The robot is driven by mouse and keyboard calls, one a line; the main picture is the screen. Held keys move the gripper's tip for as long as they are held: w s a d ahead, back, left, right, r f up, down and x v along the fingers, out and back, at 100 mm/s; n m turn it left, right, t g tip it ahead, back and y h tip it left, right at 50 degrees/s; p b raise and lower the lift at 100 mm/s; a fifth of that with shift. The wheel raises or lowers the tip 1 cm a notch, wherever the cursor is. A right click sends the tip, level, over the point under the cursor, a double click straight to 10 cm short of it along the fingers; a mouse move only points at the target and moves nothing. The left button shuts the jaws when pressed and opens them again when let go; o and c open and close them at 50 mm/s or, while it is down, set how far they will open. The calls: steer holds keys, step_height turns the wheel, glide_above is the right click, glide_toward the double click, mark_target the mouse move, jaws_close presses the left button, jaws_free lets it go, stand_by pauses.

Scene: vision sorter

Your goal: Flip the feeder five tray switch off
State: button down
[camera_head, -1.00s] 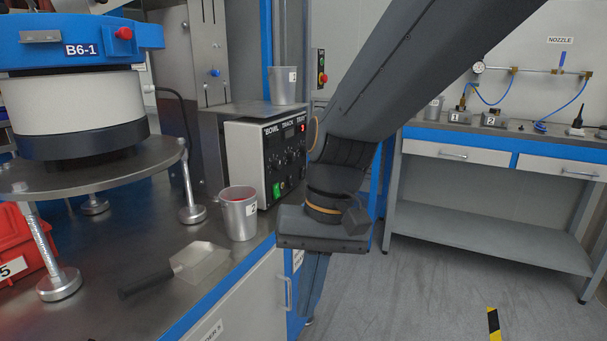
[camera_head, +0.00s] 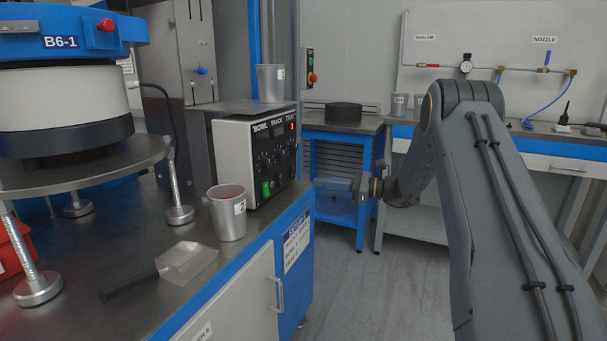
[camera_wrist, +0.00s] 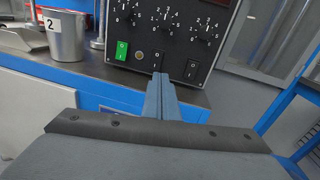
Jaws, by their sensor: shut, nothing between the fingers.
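The control box (camera_head: 228,165) with a black panel stands on the bench, its top labelled BOWL, TRACK and TRAY. In the wrist view, its panel (camera_wrist: 172,40) shows dials above a lit green rocker switch (camera_wrist: 121,51), a dark middle switch (camera_wrist: 157,61) and a dark right switch (camera_wrist: 191,69). The right one is in the column under TRAY; its exact position is too small to tell. My gripper (camera_head: 318,183) is shut and empty, to the right of the box, pointing at it. In the wrist view, its fingertips (camera_wrist: 160,76) overlap the panel's lower edge, below the middle switch, apparently short of the panel.
A blue workbench (camera_head: 335,209) stands behind my gripper. The floor between is clear.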

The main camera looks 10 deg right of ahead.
mark_target(294, 168)
steer(key=w+d+f+m+t, duration=0.1)
steer(key=w+d+m+t, duration=0.1)
steer(key=d, duration=0.5)
steer(key=shift+w+m+t, duration=0.3)
steer(key=shift+w+t, duration=0.05)
steer(key=shift+t, duration=0.15)
steer(key=shift+a+f, duration=0.1)
steer(key=b+x, duration=0.1)
steer(key=x, duration=1.3)
steer(key=shift+f+b, duration=0.1)
steer(key=shift+b, duration=0.3)
